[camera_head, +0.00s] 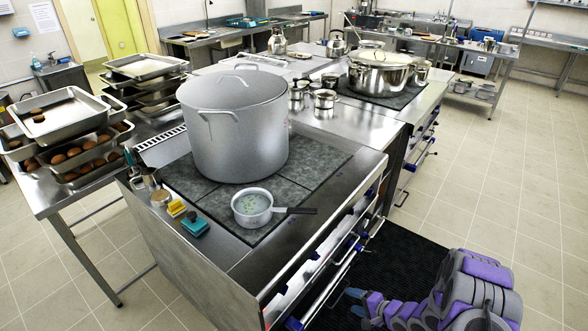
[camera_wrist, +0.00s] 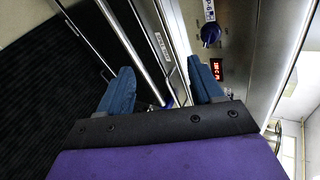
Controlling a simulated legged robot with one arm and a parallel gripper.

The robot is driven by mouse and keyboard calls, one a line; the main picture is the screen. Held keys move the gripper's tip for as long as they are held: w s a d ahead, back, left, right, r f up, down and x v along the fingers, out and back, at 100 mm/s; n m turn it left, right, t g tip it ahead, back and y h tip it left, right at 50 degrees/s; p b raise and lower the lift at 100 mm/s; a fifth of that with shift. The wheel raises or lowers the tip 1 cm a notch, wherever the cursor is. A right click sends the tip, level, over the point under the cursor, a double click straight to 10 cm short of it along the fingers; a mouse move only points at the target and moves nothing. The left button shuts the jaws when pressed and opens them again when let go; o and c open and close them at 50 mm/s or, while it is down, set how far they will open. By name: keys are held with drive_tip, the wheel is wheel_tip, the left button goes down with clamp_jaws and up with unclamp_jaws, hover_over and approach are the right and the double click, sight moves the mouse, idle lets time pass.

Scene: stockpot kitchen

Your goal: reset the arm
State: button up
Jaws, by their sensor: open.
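My purple and grey arm (camera_head: 470,290) is folded low at the bottom right in the head view, over the dark floor mat. My gripper (camera_head: 356,302) is at its left end, low beside the stove front and away from the pots. In the wrist view my gripper (camera_wrist: 162,85) shows two blue fingers spread wide apart, with nothing between them. Behind them are the stove's metal handle bar (camera_wrist: 132,45), a blue knob (camera_wrist: 211,33) and a red-lit display (camera_wrist: 216,69). I cannot tell how far the fingertips are from the stove front.
A large stockpot (camera_head: 235,130) and a small saucepan (camera_head: 252,207) stand on the stove top, the saucepan's handle pointing right. Stacked trays (camera_head: 60,115) are on the left table. A black mat (camera_head: 385,265) lies before the stove. The tiled floor (camera_head: 500,180) at right is clear.

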drive_tip(key=w+d+r+n+g+h, duration=0.1)
drive_tip(key=w+d+r+n+h, duration=0.25)
drive_tip(key=d+r+h, duration=0.55)
drive_tip(key=s+d+r+n+g+h, duration=0.1)
drive_tip(key=s+r, duration=0.2)
drive_tip(key=r, duration=0.6)
drive_tip(key=s+d+r+n+g+h, duration=0.15)
drive_tip(key=s+r, duration=0.25)
drive_tip(key=r, duration=0.5)
drive_tip(key=s+a+r+n+g+y, duration=0.1)
drive_tip(key=s+a+r, duration=0.3)
drive_tip(key=s, duration=0.7)
drive_tip(key=s+a+r+n+g+y, duration=0.1)
drive_tip(key=s+a+r+n+g, duration=0.1)
drive_tip(key=s+a+r, duration=0.3)
drive_tip(key=s+a+r+n+g+y, duration=0.1)
drive_tip(key=s+a+r+g, duration=0.2)
drive_tip(key=s+a, duration=0.7)
drive_tip(key=s+r, duration=0.2)
drive_tip(key=s, duration=0.4)
drive_tip(key=shift+s+r, duration=0.25)
drive_tip(key=shift+s, duration=0.15)
